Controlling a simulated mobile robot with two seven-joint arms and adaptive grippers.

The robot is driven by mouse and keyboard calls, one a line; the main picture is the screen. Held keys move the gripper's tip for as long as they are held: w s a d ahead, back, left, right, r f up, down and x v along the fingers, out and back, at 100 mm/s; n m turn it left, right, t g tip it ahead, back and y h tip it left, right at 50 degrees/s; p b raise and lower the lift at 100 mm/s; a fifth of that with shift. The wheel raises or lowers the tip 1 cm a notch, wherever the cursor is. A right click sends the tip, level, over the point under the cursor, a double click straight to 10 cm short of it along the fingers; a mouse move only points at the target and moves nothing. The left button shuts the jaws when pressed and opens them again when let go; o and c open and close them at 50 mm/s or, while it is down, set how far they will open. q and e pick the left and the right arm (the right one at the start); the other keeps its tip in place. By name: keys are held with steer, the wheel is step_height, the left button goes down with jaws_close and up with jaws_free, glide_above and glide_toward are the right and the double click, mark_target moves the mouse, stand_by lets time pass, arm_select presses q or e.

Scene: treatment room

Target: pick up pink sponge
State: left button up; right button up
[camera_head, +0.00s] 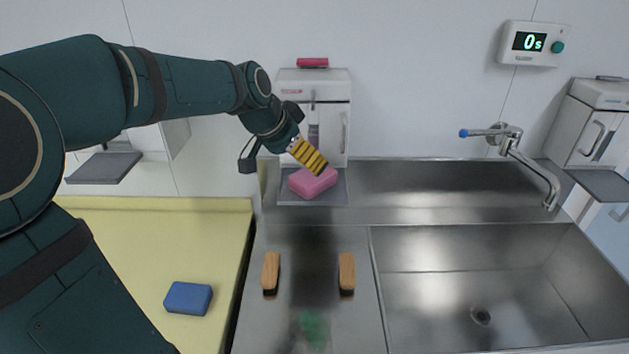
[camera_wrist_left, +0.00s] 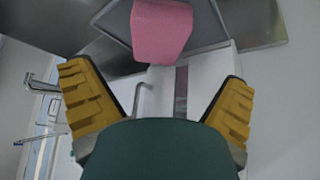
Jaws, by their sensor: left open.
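The pink sponge (camera_head: 313,183) lies on a dark grey tray (camera_head: 334,197) in front of a small white dispenser (camera_head: 335,122) at the back of the counter. My left gripper (camera_head: 316,168) comes in from the left and is just above and beside the sponge, with its yellow ribbed fingers pointing down toward it. In the left wrist view the sponge (camera_wrist_left: 161,30) shows at the top middle, beyond the two open fingers (camera_wrist_left: 158,100), with nothing between them. From these views I cannot tell whether a finger touches the sponge. My right gripper is not in view.
A blue sponge (camera_head: 188,298) lies on the yellow surface (camera_head: 215,235) at left. Two wooden-backed brushes (camera_head: 271,270) (camera_head: 347,271) and a blurred green patch are on the metal counter. A steel sink (camera_head: 480,275) with a faucet (camera_head: 510,145) is at right.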

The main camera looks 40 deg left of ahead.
mark_target(313, 175)
arm_select(q)
steer(key=b+x, duration=0.1)
steer(key=x, duration=0.6)
steer(key=shift+w+d+f, duration=0.15)
steer(key=shift+d+f, duration=0.05)
steer(key=shift+f, duration=0.15)
steer(key=c, duration=0.7)
steer(key=shift+c, duration=0.3)
steer(key=shift+r, duration=0.1)
